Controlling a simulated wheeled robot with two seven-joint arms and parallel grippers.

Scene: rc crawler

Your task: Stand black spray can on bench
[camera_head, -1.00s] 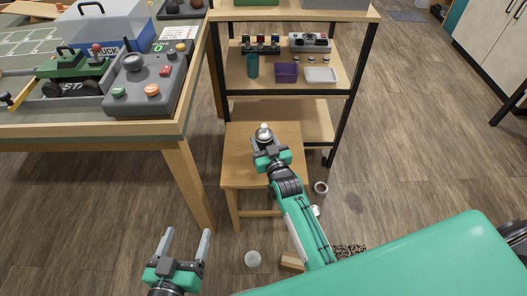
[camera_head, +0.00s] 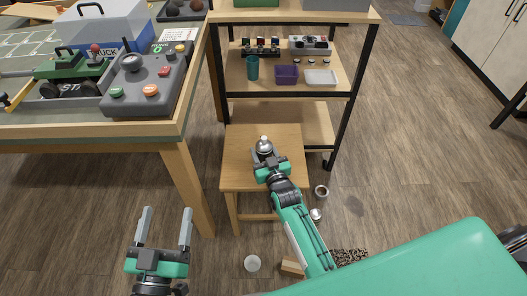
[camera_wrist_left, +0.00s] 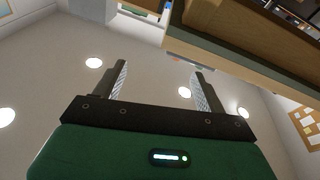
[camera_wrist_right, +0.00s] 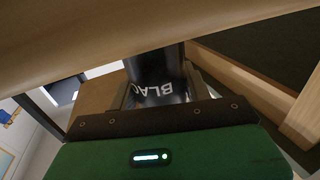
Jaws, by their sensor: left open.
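The black spray can (camera_head: 264,146) shows its silver top above the small wooden stool (camera_head: 236,165). In the right wrist view its black body (camera_wrist_right: 157,80) with white lettering is between the fingers. My right gripper (camera_head: 268,160) is shut on it, over the stool seat. The can looks roughly upright; its base is hidden, so I cannot tell whether it touches the seat. My left gripper (camera_head: 165,228) is open and empty, low at the left, away from the stool; its spread fingers also show in the left wrist view (camera_wrist_left: 160,85).
A large worktable (camera_head: 80,140) with a control box (camera_head: 145,85) stands left. A shelf cart (camera_head: 300,90) with small bins is behind the stool.

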